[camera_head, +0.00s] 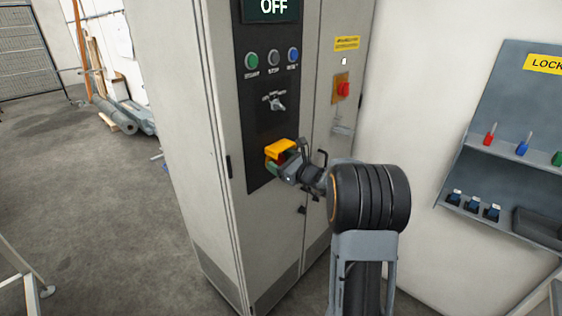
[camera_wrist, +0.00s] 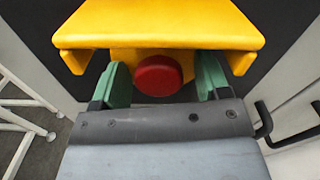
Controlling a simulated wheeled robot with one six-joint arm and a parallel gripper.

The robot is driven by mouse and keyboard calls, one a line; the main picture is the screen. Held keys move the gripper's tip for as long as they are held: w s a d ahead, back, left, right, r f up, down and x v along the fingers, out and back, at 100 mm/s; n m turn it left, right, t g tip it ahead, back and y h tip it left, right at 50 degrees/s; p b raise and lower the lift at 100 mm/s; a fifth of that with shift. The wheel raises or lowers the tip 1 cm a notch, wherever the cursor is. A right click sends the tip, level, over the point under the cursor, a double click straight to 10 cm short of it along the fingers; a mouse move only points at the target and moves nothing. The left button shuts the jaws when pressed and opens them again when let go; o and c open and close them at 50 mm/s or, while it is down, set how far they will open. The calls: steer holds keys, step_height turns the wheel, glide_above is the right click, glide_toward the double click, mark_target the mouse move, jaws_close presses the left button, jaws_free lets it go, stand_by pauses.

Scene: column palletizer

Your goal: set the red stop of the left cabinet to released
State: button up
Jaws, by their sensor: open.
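The left cabinet (camera_head: 180,130) is a tall grey cabinet with a dark control panel and a display reading OFF. Low on that panel is a yellow shroud (camera_head: 280,147); it also fills the top of the wrist view (camera_wrist: 160,25). The red stop (camera_wrist: 158,75) is a round button under the shroud, seen in the wrist view. My gripper (camera_wrist: 162,84) is open, its green fingers on either side of the red stop. Whether the fingers touch the button I cannot tell. In the head view my gripper (camera_head: 277,162) is at the shroud, largely hiding the button.
Above the shroud are a rotary switch (camera_head: 273,101) and green, grey and blue buttons. Another red button (camera_head: 343,89) on a yellow plate is on the section to the right. A lockout board (camera_head: 500,120) hangs on the right wall. Floor at left is mostly clear.

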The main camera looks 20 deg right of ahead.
steer(key=shift+c, duration=0.4)
jaws_close()
steer(key=shift+b+v, duration=0.7)
steer(key=shift+v, duration=0.25)
steer(key=c, duration=1.2)
jaws_free()
steer(key=shift+s+d, duration=0.1)
steer(key=shift+s, duration=0.1)
steer(key=o, duration=1)
steer(key=shift+w, duration=0.1)
steer(key=shift+o, duration=1.4)
steer(key=b+v, duration=0.1)
steer(key=v, duration=1.3)
steer(key=shift+b, duration=0.35)
